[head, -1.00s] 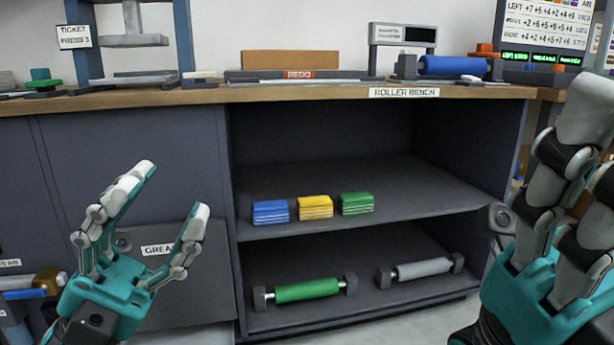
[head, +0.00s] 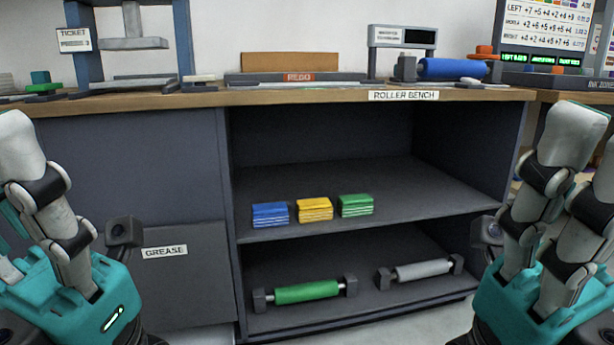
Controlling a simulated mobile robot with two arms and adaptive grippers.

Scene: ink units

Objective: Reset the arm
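My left gripper (head: 40,190) is at the left edge, with its teal palm low and grey-white fingers pointing up. It holds nothing that I can see, and part of it is cut off by the frame. My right gripper (head: 565,190) is at the right edge in a similar pose, fingers up, with nothing visible in it. Both are in front of the roller bench (head: 300,98) and touch nothing there. Their fingers overlap in view, so how far they are open is unclear.
Blue (head: 270,214), yellow (head: 314,209) and green (head: 355,205) blocks sit on the middle shelf. A green roller (head: 306,291) and a grey roller (head: 420,270) lie below. A blue roller (head: 452,68) is on the bench top. Space between my grippers is clear.

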